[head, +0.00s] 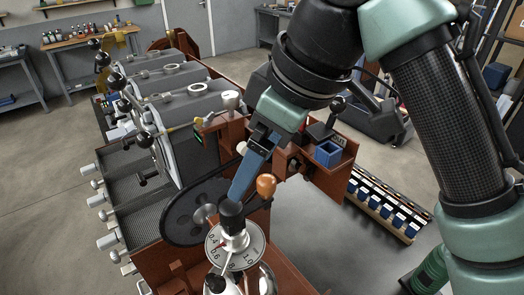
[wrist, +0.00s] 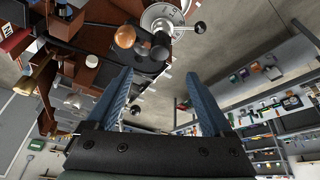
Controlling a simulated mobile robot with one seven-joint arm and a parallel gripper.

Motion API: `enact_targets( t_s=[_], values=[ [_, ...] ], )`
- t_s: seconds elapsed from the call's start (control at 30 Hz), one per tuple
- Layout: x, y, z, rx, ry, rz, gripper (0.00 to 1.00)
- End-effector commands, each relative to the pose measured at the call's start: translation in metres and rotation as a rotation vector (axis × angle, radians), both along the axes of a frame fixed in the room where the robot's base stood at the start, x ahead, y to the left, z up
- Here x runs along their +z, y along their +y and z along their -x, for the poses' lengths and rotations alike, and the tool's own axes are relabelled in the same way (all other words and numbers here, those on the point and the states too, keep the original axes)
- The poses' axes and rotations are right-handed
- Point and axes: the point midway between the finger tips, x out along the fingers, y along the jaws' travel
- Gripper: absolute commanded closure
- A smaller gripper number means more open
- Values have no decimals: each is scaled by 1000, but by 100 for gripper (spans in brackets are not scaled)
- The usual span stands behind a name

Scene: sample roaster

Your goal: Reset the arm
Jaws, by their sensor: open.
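My gripper (wrist: 165,90) shows in the wrist view with its two blue fingers spread apart and nothing between them. In the head view my gripper (head: 236,194) points down and its fingertips overlap the area just above a black knob (head: 232,214) on a round numbered dial (head: 245,252). I cannot tell from this whether they touch. In the wrist view the dial (wrist: 160,16) and an orange-brown knob (wrist: 125,37) lie beyond the left finger, apart from it. The orange-brown knob (head: 266,185) stands just right of the fingers in the head view.
The sample roaster (head: 165,90) with its grey drums and levers fills the left and middle. A blue box (head: 327,153) sits on a brown shelf to the right. A rack of blue cups (head: 385,207) stands at the right. Workbenches (head: 90,38) line the back wall; open floor lies left.

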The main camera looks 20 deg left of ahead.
Motion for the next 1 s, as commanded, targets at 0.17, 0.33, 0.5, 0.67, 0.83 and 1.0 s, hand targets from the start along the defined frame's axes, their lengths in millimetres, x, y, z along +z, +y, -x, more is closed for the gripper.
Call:
enact_targets(
  t_s=[0.17,0.33,0.5,0.67,0.83,1.0],
  values=[
    [0,0,0,1,0,0,14],
    [2,36,-18,-51,-144,-146,14],
    [37,81,-47,-188,-419,-462,14],
    [88,83,-62,-352,-673,-773,14],
    [135,41,-55,-542,-948,-1063,14],
    [161,-25,-22,-717,-1240,-1267,14]
  ],
)
